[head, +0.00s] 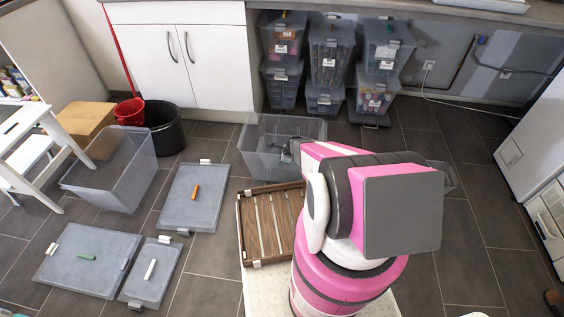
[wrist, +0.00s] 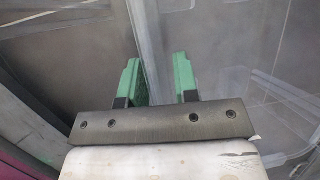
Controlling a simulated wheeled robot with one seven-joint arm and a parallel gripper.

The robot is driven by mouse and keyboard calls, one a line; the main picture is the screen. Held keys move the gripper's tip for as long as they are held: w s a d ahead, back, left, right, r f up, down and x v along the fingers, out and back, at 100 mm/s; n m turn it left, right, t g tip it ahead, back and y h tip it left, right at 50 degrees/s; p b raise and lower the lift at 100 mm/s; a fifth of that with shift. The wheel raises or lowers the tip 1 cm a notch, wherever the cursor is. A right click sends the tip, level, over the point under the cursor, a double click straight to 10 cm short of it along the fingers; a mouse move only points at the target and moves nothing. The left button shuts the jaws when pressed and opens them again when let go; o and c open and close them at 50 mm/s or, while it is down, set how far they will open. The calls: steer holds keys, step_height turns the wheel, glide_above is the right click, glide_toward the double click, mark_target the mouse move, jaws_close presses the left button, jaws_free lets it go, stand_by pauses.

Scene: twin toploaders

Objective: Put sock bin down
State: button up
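A clear grey plastic bin (head: 262,150) stands beyond the wooden crate in the head view, apparently on the floor. Its contents are hard to make out, so I cannot tell whether socks are in it. My gripper (head: 296,147) is at the bin's right side, partly hidden by my pink arm. In the wrist view, the green fingers of my gripper (wrist: 158,82) stand apart, one on each side of a clear bin wall (wrist: 150,40). A gap shows between the wall and the right finger.
A slatted wooden crate (head: 246,228) is just in front of the bin. An open clear bin (head: 120,178) and lids (head: 188,212) lie to the left. Stacked bins (head: 328,60) stand under the counter. Part of another clear container (head: 449,178) shows right of my arm.

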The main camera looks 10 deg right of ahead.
steer(key=a+v, duration=0.1)
steer(key=v, duration=1.2)
steer(key=s+a+r+n+g+h, duration=0.1)
steer(key=s+r+n, duration=0.5)
steer(key=r, duration=0.4)
steer(key=s+a+r+n+g+h, duration=0.1)
steer(key=s+r+n, duration=0.5)
steer(key=r+n, duration=0.2)
steer(key=s+a+r+n+h, duration=0.1)
steer(key=s+r+n+h, duration=0.1)
steer(key=s+r+n, duration=0.4)
step_height(320, 180, up, 6)
steer(key=shift+a+f+n+g, duration=0.2)
steer(key=shift+n+g, duration=0.2)
steer(key=shift+n, duration=0.2)
steer(key=shift+s, duration=0.1)
